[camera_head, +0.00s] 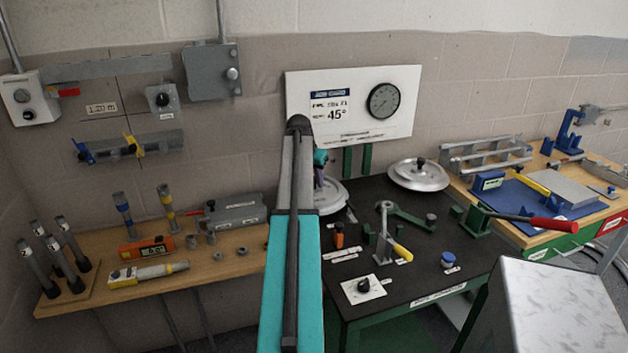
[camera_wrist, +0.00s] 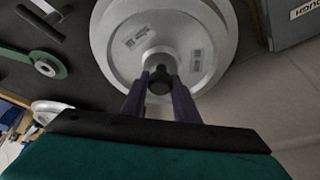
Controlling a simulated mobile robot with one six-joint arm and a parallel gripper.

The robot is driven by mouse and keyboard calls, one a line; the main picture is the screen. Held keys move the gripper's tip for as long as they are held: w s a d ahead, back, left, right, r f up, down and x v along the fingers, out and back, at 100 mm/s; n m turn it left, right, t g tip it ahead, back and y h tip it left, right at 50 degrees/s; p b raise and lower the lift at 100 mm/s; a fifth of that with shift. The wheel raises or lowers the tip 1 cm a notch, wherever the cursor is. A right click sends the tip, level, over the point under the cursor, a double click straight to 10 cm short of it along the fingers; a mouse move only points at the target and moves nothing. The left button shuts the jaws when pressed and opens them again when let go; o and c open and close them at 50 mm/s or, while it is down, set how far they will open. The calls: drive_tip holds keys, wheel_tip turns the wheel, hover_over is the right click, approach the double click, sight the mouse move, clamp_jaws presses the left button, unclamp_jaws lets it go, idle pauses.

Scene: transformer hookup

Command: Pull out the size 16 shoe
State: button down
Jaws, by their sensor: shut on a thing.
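A round silver shoe (camera_wrist: 195,65) with stepped rims and a dark central knob (camera_wrist: 160,84) fills the top of the wrist view. Its two small labels are too blurred to read, so I cannot tell its size. My gripper (camera_wrist: 159,80) is shut on the knob, one purple finger on each side. In the head view this silver shoe (camera_head: 330,197) is partly hidden behind my teal arm, at the back left of the black table. A second silver shoe (camera_head: 419,175) with a dark knob lies to its right on the table.
The black table (camera_head: 365,215) also holds a lever with a yellow grip (camera_head: 402,250), a green arm (camera_head: 400,215) and a dial plate (camera_head: 362,288). A wooden bench (camera_head: 200,268) stands left. A red-handled tool (camera_head: 552,225) reaches in from the right. A gauge panel (camera_head: 350,100) is behind.

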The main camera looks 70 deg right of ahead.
drive_tip(key=shift+r+p, duration=1.15)
drive_tip(key=shift+r, duration=0.65)
idle(1.0)
drive_tip(key=shift+r+p, duration=1.35)
drive_tip(key=shift+r, duration=1.1)
drive_tip(key=shift+w, duration=0.1)
